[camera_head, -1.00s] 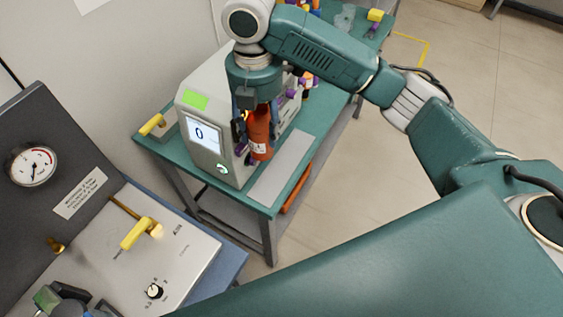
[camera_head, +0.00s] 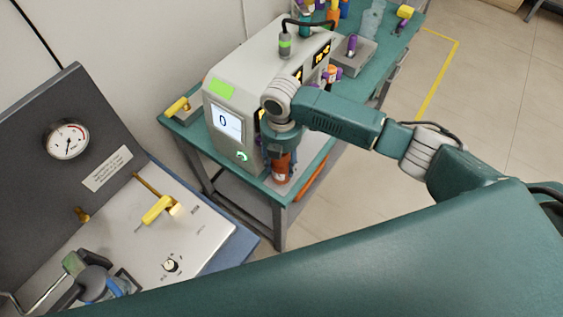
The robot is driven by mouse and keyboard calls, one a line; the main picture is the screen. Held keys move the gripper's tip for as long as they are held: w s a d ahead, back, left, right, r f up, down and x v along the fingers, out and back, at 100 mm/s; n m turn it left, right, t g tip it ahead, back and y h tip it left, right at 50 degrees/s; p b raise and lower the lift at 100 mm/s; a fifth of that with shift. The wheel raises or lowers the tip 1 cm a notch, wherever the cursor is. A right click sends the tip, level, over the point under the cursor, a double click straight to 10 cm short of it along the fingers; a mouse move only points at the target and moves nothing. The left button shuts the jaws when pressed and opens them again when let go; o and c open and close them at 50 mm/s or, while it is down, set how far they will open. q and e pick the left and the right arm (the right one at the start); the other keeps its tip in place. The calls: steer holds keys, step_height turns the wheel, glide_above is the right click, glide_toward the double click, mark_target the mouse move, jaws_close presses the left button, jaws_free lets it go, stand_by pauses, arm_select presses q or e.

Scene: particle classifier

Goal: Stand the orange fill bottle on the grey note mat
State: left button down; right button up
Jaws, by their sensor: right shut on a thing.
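The orange fill bottle (camera_head: 280,175) is upright over the near part of the grey note mat (camera_head: 310,161). The mat is a pale strip on the green table, right of the white machine. My right gripper (camera_head: 281,164) points down and is shut on the bottle, hiding its upper part. I cannot tell whether the bottle's base touches the mat. My left gripper is not in view.
The white machine (camera_head: 228,150), its screen reading 0, stands close left of the bottle. A grey tray (camera_head: 352,55) and several coloured items lie farther back. A panel with a yellow lever (camera_head: 158,209) and gauge (camera_head: 67,139) is at left.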

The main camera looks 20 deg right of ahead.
steer(key=shift+f, duration=0.8)
steer(key=shift+f, duration=0.15)
steer(key=o, duration=1.4)
steer(key=shift+c, duration=0.2)
step_height(320, 180, up, 12)
steer(key=shift+r+b, duration=0.2)
steer(key=shift+b, duration=0.95)
